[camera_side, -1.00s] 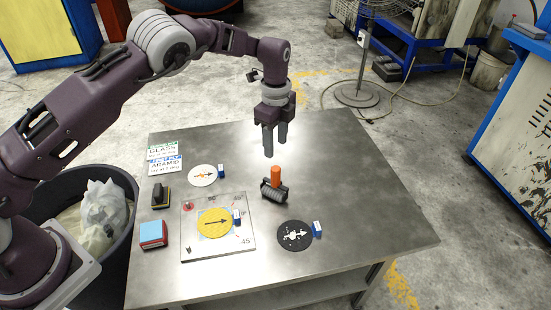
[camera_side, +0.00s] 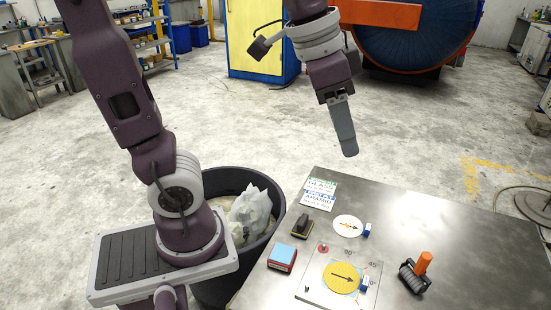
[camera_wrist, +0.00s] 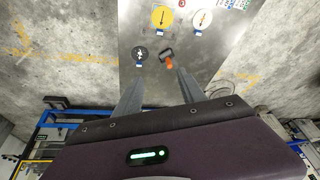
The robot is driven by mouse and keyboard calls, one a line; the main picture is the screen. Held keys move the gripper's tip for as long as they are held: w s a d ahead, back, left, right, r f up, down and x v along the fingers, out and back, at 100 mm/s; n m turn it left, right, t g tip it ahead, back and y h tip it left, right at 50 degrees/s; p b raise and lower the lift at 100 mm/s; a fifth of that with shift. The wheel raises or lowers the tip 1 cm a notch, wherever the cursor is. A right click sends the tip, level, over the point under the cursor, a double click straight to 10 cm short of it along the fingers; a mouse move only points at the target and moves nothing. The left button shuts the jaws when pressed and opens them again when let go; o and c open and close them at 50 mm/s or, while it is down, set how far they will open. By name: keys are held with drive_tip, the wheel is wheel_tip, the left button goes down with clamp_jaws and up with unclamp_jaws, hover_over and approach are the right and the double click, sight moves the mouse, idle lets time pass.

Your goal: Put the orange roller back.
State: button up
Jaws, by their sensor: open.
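The orange roller (camera_side: 416,273) stands on the metal table, its orange handle pointing up from a dark ridged roller body. It also shows in the wrist view (camera_wrist: 168,61), beyond the fingertips and between them. My gripper (camera_side: 347,152) is high above the back of the table, up and left of the roller in the side view. In the wrist view my gripper (camera_wrist: 160,76) has its two fingers spread wide with nothing between them.
A square plate (camera_side: 312,289) carries a yellow disc (camera_side: 341,278) with an arrow. A black bin (camera_side: 214,183) stands beside the table.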

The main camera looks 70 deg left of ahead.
drive_tip(key=s+a+f+n+t+y, duration=0.1)
drive_tip(key=s+f+n, duration=0.3)
drive_tip(key=s, duration=0.7)
drive_tip(key=shift+s+t, duration=0.15)
drive_tip(key=shift+t, duration=0.15)
